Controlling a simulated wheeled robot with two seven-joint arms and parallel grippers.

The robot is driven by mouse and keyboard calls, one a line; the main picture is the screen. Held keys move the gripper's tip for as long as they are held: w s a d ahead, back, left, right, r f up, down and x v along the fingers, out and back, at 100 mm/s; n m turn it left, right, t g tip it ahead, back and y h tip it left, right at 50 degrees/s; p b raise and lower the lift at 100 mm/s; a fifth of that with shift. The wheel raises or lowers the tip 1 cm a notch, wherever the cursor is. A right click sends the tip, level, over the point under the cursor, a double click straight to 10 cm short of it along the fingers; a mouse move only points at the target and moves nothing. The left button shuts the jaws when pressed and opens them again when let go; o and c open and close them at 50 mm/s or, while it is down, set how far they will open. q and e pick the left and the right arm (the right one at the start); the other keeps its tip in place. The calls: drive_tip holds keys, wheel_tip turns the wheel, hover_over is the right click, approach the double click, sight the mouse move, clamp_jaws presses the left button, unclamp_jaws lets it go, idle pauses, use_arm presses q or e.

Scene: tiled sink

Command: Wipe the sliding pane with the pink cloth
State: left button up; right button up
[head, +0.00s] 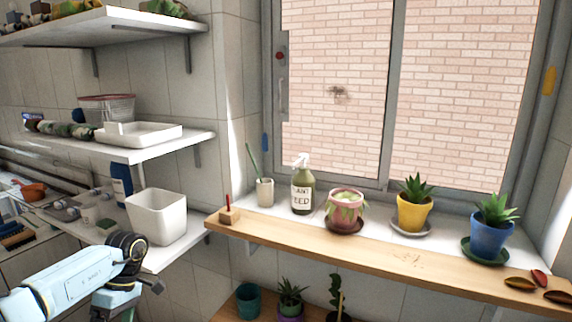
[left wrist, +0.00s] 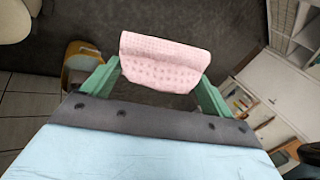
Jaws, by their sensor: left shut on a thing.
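The sliding pane (head: 335,85) is the left glass panel of the window in the head view. The pink cloth (left wrist: 165,62) shows only in the left wrist view. My left gripper (left wrist: 157,75) is shut on it, with a green finger at each side of the cloth. In the head view my left arm comes in at the lower left, and its gripper and the cloth are out of the frame. My right gripper is in neither view.
A wooden sill (head: 390,258) runs below the window. White shelves (head: 185,143) with containers are at left.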

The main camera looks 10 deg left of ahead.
use_arm(q)
drive_tip(key=n+h, duration=0.1)
drive_tip(key=w+n+h, duration=0.1)
drive_tip(key=n, duration=0.1)
drive_tip(key=shift+w+a, duration=0.15)
drive_tip(key=shift+w, duration=0.05)
drive_tip(key=n+h, duration=0.1)
drive_tip(key=w+n+h, duration=0.1)
drive_tip(key=n, duration=0.1)
drive_tip(key=n+h, duration=0.1)
drive_tip(key=shift+w+a+r+t, duration=0.2)
drive_tip(key=shift+w+t, duration=0.1)
drive_tip(key=shift+t, duration=0.1)
drive_tip(key=n+t+h, duration=0.1)
drive_tip(key=n, duration=0.1)
drive_tip(key=w+n+t+h, duration=0.1)
drive_tip(key=n, duration=0.1)
drive_tip(key=w+a+n+t+h, duration=0.1)
drive_tip(key=n+t, duration=0.1)
drive_tip(key=shift+w+r+n, duration=0.1)
drive_tip(key=shift+n, duration=0.3)
drive_tip(key=shift+r+n, duration=0.1)
drive_tip(key=shift+n, duration=0.2)
